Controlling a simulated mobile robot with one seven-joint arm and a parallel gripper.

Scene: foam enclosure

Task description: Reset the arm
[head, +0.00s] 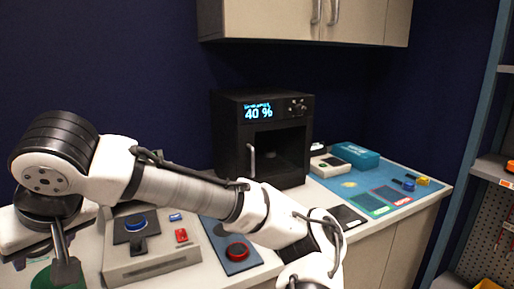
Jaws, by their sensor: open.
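My arm crosses the picture from the lower right to the upper left. It bends down at the left edge, where the white hand of my gripper (43,268) hangs low. The dark fingers point down and stand apart, with nothing seen between them. Part of the hand is hard to make out against the arm.
Below my arm is a grey box (150,262) with blue and red buttons. Beside it is a blue panel with a red button (237,251). A black oven-like machine (232,135) reads 40 %. A blue mat (350,187) with small items lies right. Shelves (492,170) stand far right.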

